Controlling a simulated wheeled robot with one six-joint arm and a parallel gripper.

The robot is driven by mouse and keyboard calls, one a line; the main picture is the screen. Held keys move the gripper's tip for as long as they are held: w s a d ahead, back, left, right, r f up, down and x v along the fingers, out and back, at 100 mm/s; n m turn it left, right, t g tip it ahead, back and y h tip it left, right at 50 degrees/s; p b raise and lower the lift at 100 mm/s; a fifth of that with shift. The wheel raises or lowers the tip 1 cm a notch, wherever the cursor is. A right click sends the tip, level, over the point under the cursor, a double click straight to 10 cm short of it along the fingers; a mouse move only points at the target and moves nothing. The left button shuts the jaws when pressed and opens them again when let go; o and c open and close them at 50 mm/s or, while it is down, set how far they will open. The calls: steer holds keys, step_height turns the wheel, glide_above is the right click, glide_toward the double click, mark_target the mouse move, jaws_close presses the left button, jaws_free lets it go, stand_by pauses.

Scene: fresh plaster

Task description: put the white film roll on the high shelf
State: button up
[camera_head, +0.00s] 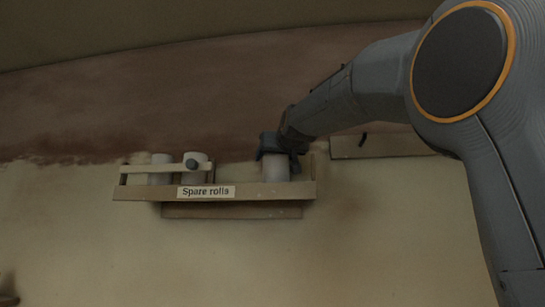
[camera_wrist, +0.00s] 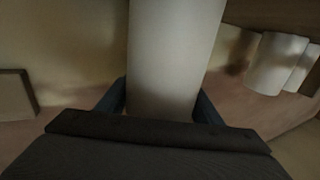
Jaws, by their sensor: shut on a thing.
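The white film roll (camera_head: 275,169) stands upright at the right part of the high shelf (camera_head: 290,190), which bears the label "Spare rolls". My gripper (camera_head: 277,155) comes from the upper right and is shut on the roll's upper part. The shelf's front edge hides the roll's foot, so I cannot tell whether it touches the shelf board. In the wrist view the roll (camera_wrist: 172,55) fills the middle between my two blue fingers (camera_wrist: 160,100).
A brown ledge (camera_head: 385,146) is on the wall to the right. The shelf's middle is clear.

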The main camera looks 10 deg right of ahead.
steer(key=o, duration=1.4)
steer(key=shift+f, duration=0.1)
steer(key=s+b, duration=0.5)
steer(key=s, duration=0.7)
